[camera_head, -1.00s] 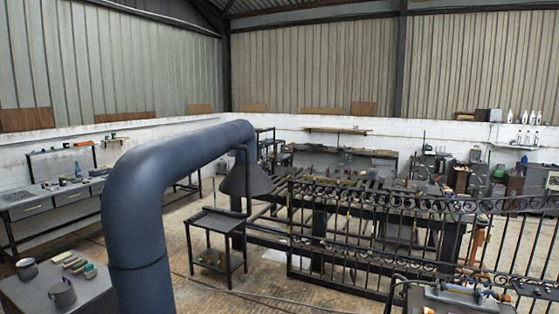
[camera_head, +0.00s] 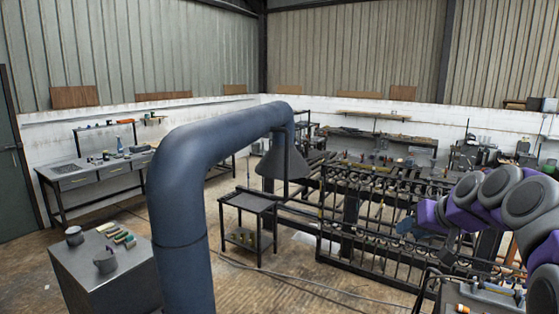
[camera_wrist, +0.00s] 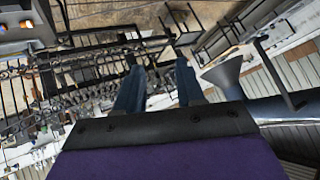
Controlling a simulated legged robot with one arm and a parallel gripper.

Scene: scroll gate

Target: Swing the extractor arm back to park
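The extractor arm (camera_head: 178,215) is a thick blue-grey duct that rises in the left-middle of the head view and bends over to the right. Its grey cone hood (camera_head: 283,160) hangs over the left end of the gate bench, with a dark bar (camera_head: 285,182) beside it. The hood (camera_wrist: 222,76) also shows tilted in the wrist view, right of my fingers. My gripper (camera_head: 410,229) is at the right, over the gate bench and well apart from the hood. In the wrist view, my two blue fingers (camera_wrist: 158,88) are spread with nothing between them.
The scrollwork gate (camera_head: 375,262) lies and stands around the long bench at the right. The floor between cabinet and wall bench (camera_head: 100,175) is clear.

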